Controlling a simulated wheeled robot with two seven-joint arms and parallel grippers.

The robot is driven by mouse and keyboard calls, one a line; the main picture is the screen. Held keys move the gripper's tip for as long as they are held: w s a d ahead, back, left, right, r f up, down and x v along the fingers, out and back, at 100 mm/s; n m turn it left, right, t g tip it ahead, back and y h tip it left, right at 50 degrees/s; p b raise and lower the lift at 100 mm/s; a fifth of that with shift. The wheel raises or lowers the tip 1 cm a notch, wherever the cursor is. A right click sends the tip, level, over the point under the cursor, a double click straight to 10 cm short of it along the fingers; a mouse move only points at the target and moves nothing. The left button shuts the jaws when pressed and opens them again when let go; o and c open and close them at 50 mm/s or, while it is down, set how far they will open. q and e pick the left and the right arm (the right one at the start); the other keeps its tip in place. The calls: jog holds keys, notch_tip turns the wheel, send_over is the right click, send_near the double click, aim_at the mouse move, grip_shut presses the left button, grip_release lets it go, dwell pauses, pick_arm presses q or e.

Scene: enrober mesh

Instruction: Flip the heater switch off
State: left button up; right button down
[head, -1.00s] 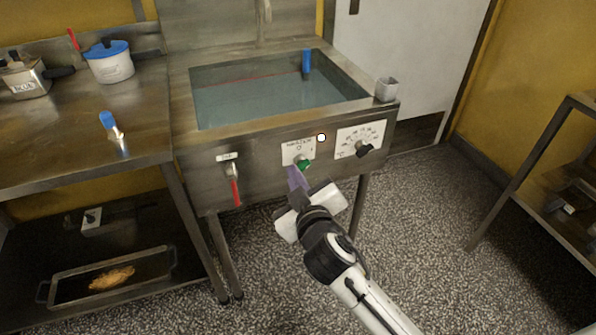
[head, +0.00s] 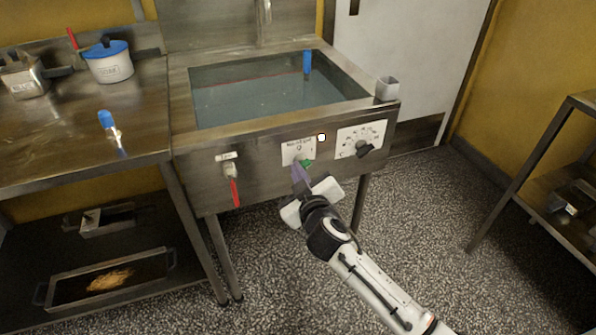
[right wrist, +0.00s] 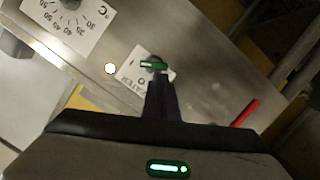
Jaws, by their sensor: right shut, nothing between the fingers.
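The heater switch (head: 307,163) is a small green lever on a white label plate (head: 299,148) marked 0, on the sink tank's front panel. In the right wrist view the green switch (right wrist: 153,65) lies right at the fingertips, crosswise to them. My right gripper (head: 297,168) is shut and empty, its purple-looking fingers reaching up from below to the left side of the switch. The fingertips partly cover the switch, and I cannot tell whether they touch it. A small round white lamp (head: 321,137) sits at the plate's upper right. My left gripper is not in view.
A temperature dial (head: 364,150) is to the right of the switch, and a red-handled drain valve (head: 233,180) to the left. The tank (head: 182,100) holds water and a blue-handled thing (head: 307,62). A grey cup (head: 387,88) stands on its right corner. The floor in front is open.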

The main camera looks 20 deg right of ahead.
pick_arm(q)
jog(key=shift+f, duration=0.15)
pick_arm(e)
jog(key=shift+f, duration=0.1)
pick_arm(q)
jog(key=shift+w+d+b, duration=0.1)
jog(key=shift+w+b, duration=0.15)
jog(key=shift+b, duration=0.2)
pick_arm(e)
jog(key=shift+a+n, duration=0.1)
jog(key=shift+n, duration=0.3)
